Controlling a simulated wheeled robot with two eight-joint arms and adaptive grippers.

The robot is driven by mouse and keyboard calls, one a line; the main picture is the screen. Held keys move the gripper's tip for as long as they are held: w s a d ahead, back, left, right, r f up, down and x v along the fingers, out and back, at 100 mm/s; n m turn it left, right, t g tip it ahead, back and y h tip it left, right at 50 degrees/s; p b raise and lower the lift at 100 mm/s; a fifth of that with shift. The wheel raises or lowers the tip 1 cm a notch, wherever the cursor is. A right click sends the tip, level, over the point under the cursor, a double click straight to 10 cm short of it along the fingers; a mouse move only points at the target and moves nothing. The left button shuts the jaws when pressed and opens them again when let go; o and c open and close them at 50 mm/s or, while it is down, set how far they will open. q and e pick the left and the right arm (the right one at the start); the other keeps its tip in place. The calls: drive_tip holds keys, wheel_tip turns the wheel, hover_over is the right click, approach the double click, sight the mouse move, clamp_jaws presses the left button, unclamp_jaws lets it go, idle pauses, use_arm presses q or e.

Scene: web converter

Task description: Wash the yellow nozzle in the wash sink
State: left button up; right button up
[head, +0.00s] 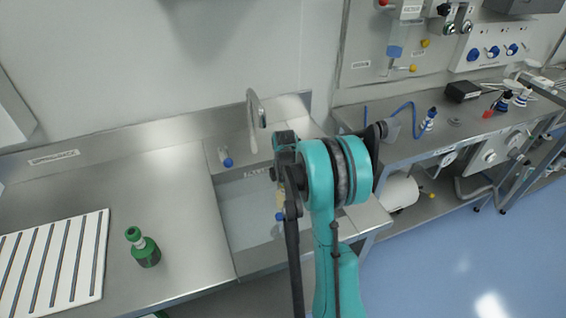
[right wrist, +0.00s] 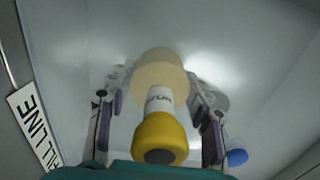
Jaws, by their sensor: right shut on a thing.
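The yellow nozzle (right wrist: 160,130) shows in the right wrist view, with a bright yellow end, a white lettered band and a paler yellow far end. My right gripper (right wrist: 158,95) is shut on it, one finger on each side. In the head view the pale end of the nozzle (head: 280,199) shows beside my right arm, over the wash sink (head: 235,262). The sink basin looks pale inside, as if it holds water. I cannot tell whether the nozzle touches the surface. My teal arm hides the sink's right part. My left gripper is not in view.
A curved faucet (head: 255,110) stands behind the sink, with a blue-knobbed valve (head: 226,158) on its left. A green bottle (head: 144,248) and a white slotted rack (head: 55,258) are on the left counter. A blue hose (head: 402,108) lies on the right bench.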

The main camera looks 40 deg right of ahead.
drive_tip(key=shift+a, duration=0.25)
wheel_tip(320, 180, up, 17)
drive_tip(key=p, duration=1.2)
idle(1.0)
